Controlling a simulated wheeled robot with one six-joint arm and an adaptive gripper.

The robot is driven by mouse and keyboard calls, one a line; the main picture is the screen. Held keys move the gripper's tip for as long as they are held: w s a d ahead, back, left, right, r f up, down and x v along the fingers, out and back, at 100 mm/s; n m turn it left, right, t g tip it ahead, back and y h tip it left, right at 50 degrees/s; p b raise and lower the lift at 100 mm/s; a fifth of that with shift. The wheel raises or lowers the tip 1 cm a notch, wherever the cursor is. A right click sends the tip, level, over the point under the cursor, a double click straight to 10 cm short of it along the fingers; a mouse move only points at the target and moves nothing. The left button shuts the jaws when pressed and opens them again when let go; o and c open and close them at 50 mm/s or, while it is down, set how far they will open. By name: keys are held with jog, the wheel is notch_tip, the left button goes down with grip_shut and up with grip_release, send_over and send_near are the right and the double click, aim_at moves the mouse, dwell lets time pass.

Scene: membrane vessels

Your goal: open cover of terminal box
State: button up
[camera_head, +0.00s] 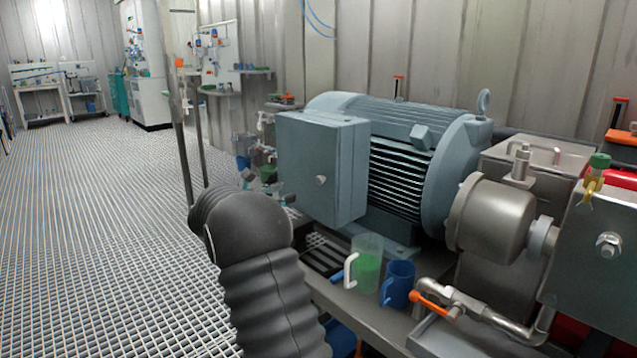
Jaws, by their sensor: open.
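The terminal box (322,168) is a grey-blue metal box on the left side of a large finned motor (405,160). My dark grey, ribbed arm (262,240) rises in front, left of and below the box. Small dark parts of my gripper (268,188) show just above the arm, beside the box's lower left. The jaws look apart and hold nothing visible. The arm hides most of the gripper, so contact with the cover cannot be told.
A steel pump (495,215) and an orange-handled valve pipe (440,303) are at right. Valves and cups crowd behind the box. Open grating floor (100,220) lies left.

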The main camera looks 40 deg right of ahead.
aim_at(318, 181)
jog(key=d, duration=0.9)
jog(key=w+d, duration=0.1)
jog(key=d, duration=0.3)
jog(key=shift+d, duration=0.35)
grip_shut()
